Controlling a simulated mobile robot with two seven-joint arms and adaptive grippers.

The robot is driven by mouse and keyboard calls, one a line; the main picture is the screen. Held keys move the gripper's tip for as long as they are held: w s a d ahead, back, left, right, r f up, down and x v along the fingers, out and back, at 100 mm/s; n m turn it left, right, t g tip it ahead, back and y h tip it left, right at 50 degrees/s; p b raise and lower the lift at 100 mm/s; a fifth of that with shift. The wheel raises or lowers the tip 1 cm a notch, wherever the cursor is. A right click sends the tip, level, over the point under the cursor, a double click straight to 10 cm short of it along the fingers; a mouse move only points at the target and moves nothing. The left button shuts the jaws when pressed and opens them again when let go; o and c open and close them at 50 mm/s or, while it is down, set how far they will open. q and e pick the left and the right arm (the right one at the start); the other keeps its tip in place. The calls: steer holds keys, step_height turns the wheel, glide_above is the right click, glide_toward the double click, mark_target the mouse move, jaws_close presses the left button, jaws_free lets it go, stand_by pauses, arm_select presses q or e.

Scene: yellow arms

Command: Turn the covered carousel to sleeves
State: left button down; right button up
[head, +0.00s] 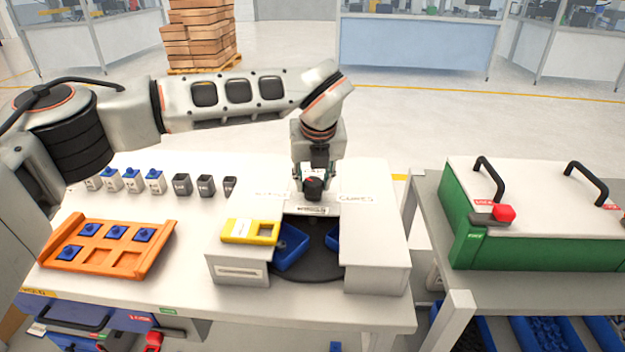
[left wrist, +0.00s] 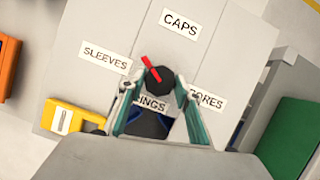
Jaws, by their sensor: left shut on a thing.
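The covered carousel is a white housing (head: 375,240) over a dark turntable (head: 310,274), with blue bins (head: 291,250) showing in its front opening. A black knob (head: 313,188) with a red pointer stands on its top. In the left wrist view the knob (left wrist: 160,80) has labels around it: SLEEVES (left wrist: 105,57), CAPS (left wrist: 180,24), CORES (left wrist: 207,101) and a partly hidden one ending in INGS (left wrist: 150,105). The red pointer (left wrist: 151,68) points up-left, between SLEEVES and CAPS. My left gripper (head: 313,180) is shut on the knob from above, a finger on each side.
An orange rack (head: 70,257) with blue parts lies left on the table. Several small grey and blue-topped blocks (head: 182,185) stand behind it. A green box with black handles (head: 468,225) stands on the right table.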

arm_select(q)
steer(key=shift+w+d+n+g+y, duration=0.1)
steer(key=shift+n+g+y, duration=0.3)
steer(key=shift+n, duration=1.1)
steer(key=shift+w+d+n+g+y, duration=0.1)
steer(key=shift+n+y, duration=0.6)
steer(key=shift+n, duration=0.8)
steer(key=shift+s+n, duration=0.1)
steer(key=shift+n, duration=0.3)
steer(key=c, duration=1.4)
jaws_free()
steer(key=shift+v, duration=3.8)
